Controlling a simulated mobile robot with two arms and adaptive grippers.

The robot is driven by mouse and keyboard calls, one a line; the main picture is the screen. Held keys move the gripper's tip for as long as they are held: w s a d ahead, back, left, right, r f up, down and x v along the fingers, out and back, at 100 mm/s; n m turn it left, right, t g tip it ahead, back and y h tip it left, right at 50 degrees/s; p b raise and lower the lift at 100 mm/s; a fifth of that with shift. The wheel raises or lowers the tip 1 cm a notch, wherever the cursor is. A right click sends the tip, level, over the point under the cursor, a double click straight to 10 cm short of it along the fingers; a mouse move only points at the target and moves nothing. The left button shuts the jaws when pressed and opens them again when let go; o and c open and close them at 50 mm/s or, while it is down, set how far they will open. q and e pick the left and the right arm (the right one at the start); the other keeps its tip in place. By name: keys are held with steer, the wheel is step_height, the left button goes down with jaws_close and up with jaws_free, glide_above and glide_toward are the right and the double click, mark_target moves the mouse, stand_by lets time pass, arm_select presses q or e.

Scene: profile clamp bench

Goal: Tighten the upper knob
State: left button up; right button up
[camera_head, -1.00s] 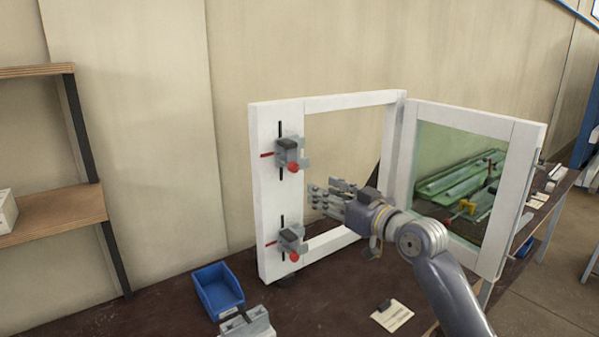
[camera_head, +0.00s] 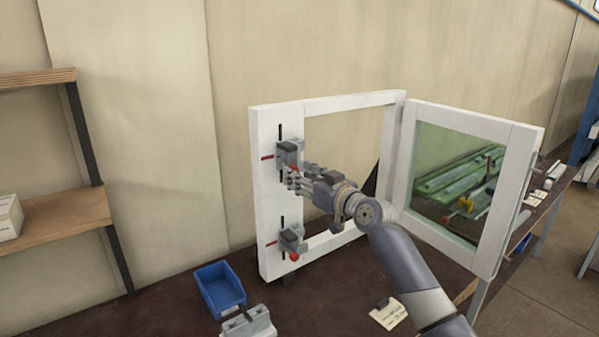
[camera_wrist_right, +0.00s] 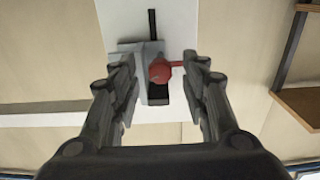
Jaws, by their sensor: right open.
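The upper clamp (camera_head: 288,153) is a grey block on the left post of the white frame (camera_head: 262,190). Its red upper knob (camera_wrist_right: 160,71) shows in the right wrist view, between the two fingers. My left gripper is not in view.
A glazed sash (camera_head: 455,185) stands open at the right of the frame. A blue bin (camera_head: 219,289) and a grey vise-like block (camera_head: 248,325) are on the dark bench (camera_head: 310,310). A paper tag (camera_head: 388,314) lies near my right arm. A wooden shelf (camera_head: 55,217) is at left.

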steer(key=shift+w+a, duration=0.35)
steer(key=shift+w, duration=0.1)
jaws_close()
steer(key=shift+m, duration=0.4)
steer(key=m+p, duration=0.1)
steer(key=m, duration=0.8)
steer(key=shift+r, duration=0.1)
stand_by(0.4)
